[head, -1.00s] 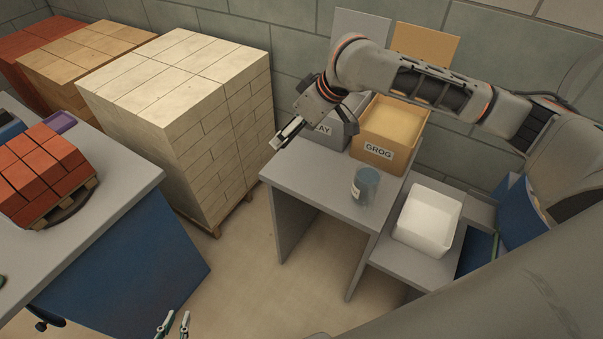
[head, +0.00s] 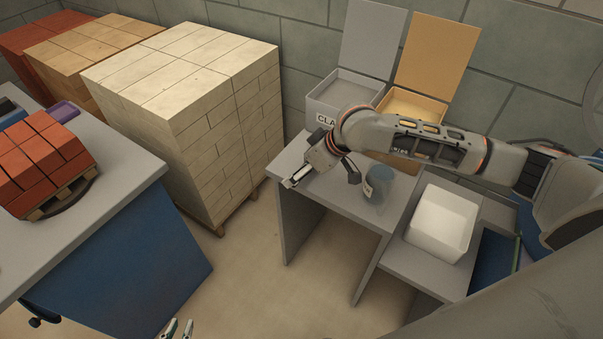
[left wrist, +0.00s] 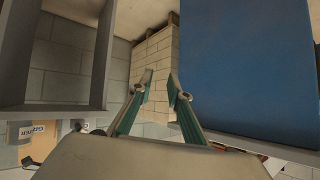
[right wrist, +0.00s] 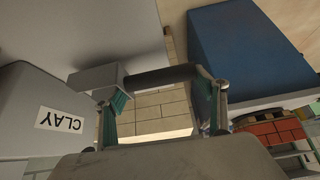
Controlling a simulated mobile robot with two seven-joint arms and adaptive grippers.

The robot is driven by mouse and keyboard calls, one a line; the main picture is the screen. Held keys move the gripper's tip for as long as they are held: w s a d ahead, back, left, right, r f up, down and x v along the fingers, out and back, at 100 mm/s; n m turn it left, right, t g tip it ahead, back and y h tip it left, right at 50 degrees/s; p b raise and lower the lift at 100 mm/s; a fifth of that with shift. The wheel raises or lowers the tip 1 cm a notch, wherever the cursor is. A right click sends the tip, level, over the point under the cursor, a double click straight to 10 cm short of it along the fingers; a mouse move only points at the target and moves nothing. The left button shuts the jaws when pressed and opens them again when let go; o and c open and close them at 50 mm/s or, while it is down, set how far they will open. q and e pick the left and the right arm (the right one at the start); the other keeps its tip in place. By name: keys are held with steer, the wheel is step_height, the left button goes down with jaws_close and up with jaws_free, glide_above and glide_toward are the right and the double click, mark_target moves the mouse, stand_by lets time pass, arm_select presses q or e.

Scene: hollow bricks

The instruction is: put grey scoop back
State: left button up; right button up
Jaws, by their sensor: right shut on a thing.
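My right gripper (head: 293,182) is above the left front part of the grey bench, in front of the clay bin. In the right wrist view its fingers (right wrist: 170,105) are shut on the dark handle of the grey scoop (right wrist: 98,77), whose grey body shows at the left; in the head view the scoop is not clear. The grey clay bin (head: 322,108), labelled CLAY, stands at the back of the bench with its lid up; it also shows in the right wrist view (right wrist: 25,95). My left gripper (head: 180,328) is open and empty at the bottom edge; its fingertips (left wrist: 162,92) are apart.
The yellow grog bin (head: 420,150), lid up, stands right of the clay bin, partly behind my right arm. A blue-grey jar (head: 379,184) stands on the bench, and a white tub (head: 440,225) right of it. Brick stacks (head: 190,90) stand left; floor between the benches is clear.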

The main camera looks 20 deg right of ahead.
steer(key=shift+f, duration=0.9)
steer(key=o, duration=1)
steer(key=shift+o, duration=0.2)
steer(key=p+v, duration=0.1)
steer(key=v, duration=0.4)
steer(key=shift+w+r+p, duration=0.1)
steer(key=shift+r+p, duration=0.05)
steer(key=shift+p, duration=0.15)
steer(key=p+v, duration=0.1)
steer(key=v, duration=0.6)
steer(key=shift+p, duration=0.35)
